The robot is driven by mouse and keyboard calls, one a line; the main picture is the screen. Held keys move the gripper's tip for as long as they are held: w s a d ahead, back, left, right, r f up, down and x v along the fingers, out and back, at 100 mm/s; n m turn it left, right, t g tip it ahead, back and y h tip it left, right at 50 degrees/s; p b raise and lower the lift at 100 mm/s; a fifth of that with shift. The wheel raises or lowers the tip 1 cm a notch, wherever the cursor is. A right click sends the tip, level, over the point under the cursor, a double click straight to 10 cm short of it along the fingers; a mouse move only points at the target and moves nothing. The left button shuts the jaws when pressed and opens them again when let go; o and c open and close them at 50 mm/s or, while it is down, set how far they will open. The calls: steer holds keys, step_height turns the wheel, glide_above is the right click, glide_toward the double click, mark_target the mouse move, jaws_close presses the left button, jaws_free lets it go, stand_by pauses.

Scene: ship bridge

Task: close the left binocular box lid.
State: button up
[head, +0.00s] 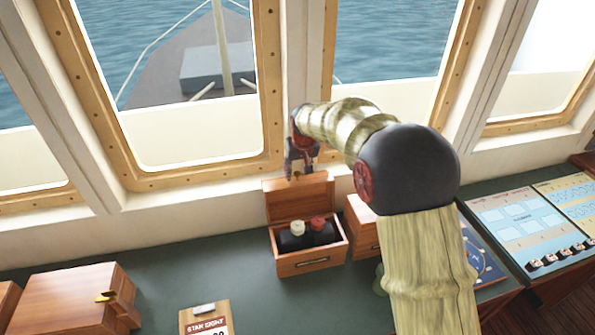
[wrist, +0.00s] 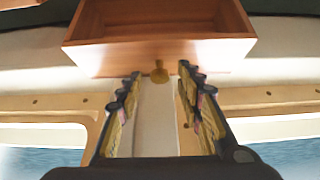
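The wooden binocular box (head: 312,262) stands on the green counter below the window. Its lid (head: 300,200) is raised, standing roughly upright at the back. Dark binoculars (head: 308,237) with one pale and one red end lie inside. My gripper (head: 299,165) is at the lid's upper edge, pointing down. In the wrist view, its fingers (wrist: 160,78) are spread apart. A small brass tab (wrist: 159,72) on the lid's edge (wrist: 130,57) shows between the fingertips. I cannot tell whether a finger touches it.
Another wooden box (head: 360,231) stands close on the right, partly hidden by my arm. A larger wooden box (head: 70,300) with a brass latch is at the left front. A sign (head: 207,322) lies at the front. Control panels (head: 520,225) are at right. The window wall is close behind the lid.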

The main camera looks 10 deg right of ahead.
steer(key=shift+c, duration=1.2)
jaws_close()
